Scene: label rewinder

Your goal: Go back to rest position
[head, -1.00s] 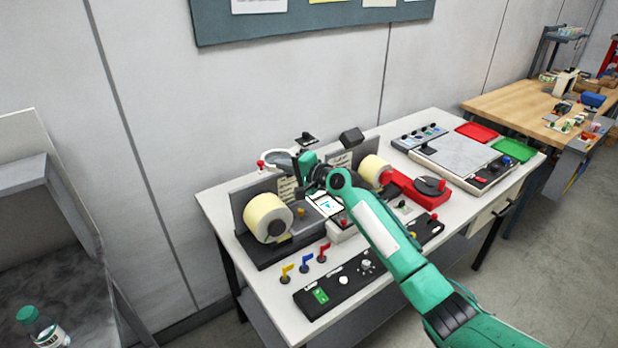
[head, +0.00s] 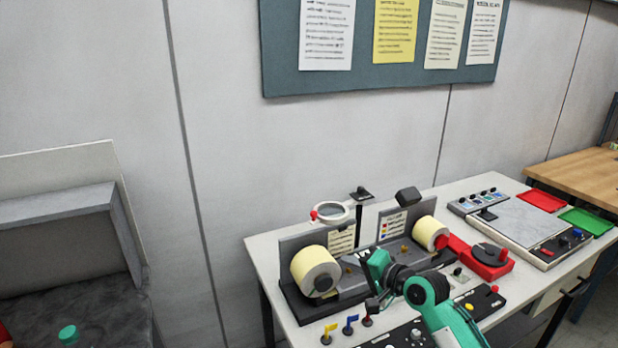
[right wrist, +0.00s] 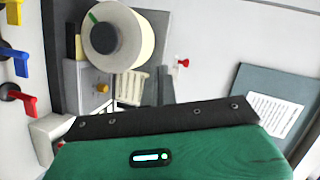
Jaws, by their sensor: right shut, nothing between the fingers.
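My right arm, green with dark joints, comes in from the lower right in the head view. Its gripper (head: 362,258) is over the rewinder in front of the gap between the two label rolls. It is shut with nothing in it. The left cream label roll (head: 316,271) and the smaller right roll (head: 430,232) sit on the rewinder's dark stand. In the right wrist view the green and black gripper housing fills the bottom, the fingertips are not clear, and the left roll (right wrist: 118,38) shows above. My left gripper is in neither view.
Yellow, blue and red levers (head: 349,324) stand at the bench front. A red unit with a dark knob (head: 489,258), a grey scale plate (head: 523,222), and red (head: 541,201) and green (head: 586,221) trays lie right. A magnifier ring (head: 331,211) stands behind. A grey cabinet (head: 60,225) is at left.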

